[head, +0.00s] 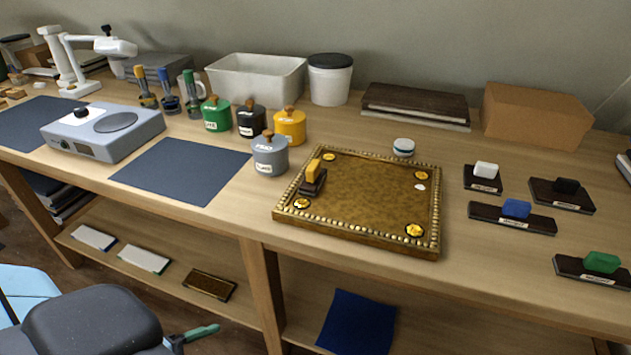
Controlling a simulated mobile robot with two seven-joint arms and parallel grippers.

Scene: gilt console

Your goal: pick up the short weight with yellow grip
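The short weight with yellow grip (313,178) sits on the gilt board (365,190), near its left edge. It has a dark base and an upright yellow block on top. The board has a beaded gold rim and round gold ornaments near its corners. It lies on the wooden bench (460,265), close to the front edge.
Weights with white (485,177), black (562,194), blue (512,215) and green (595,268) grips lie right of the board. A grey lidded pot (270,158) stands close to its left. A small white round container (403,147) is behind it. Dark mats lie farther left.

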